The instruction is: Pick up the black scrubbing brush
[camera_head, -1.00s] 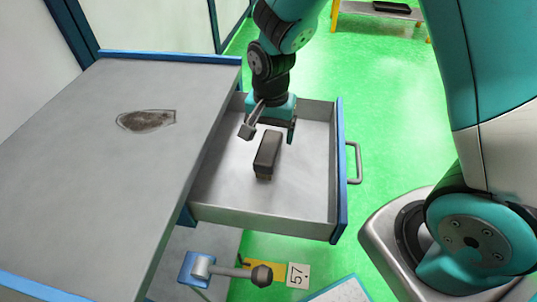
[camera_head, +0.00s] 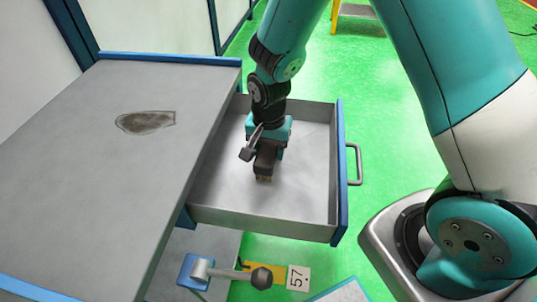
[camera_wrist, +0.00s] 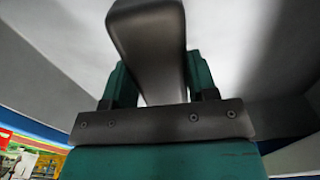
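The black scrubbing brush (camera_head: 264,163) lies in the open drawer, its pale bristles just showing at the near end. In the wrist view its dark, rounded body (camera_wrist: 150,45) runs up from the palm between my two teal fingers. My gripper (camera_head: 267,157) is lowered over the brush, with a finger on each side of it. It also shows in the wrist view (camera_wrist: 160,85). The fingers lie close to the brush sides, but I cannot tell whether they touch or press on it. My gripper hides much of the brush's far part in the head view.
The metal drawer (camera_head: 225,212) has low walls and a blue front with a handle (camera_head: 355,165). The grey tabletop (camera_head: 80,200) on the left bears a dark stain (camera_head: 146,122). The drawer floor around the brush is clear.

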